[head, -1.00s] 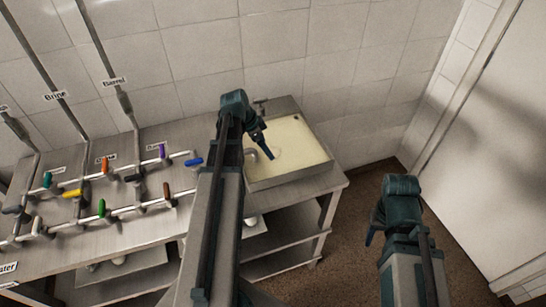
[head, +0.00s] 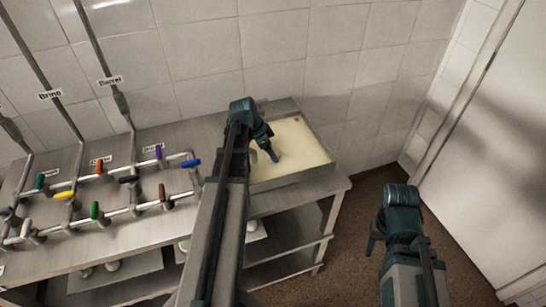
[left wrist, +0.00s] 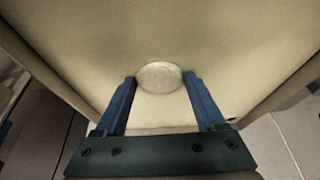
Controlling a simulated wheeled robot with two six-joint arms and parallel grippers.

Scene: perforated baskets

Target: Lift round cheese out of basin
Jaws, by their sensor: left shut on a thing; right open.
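The round cheese (left wrist: 160,70) is a pale, flat disc at the tips of my left gripper's blue fingers in the left wrist view. My left gripper (head: 274,157) is shut on it, one finger at each side. In the head view the gripper points down into the basin (head: 300,178), a metal tub of cream-coloured liquid, and I cannot make out the cheese there. I cannot tell how far it sits in the liquid. My right gripper (head: 371,246) is open and empty, off to the right above the floor.
The basin stands at the right end of a metal table (head: 125,238). Pipes with coloured valve handles (head: 95,210) fill the table's left part. A tiled wall (head: 290,50) rises behind. The floor (head: 365,200) right of the table is clear.

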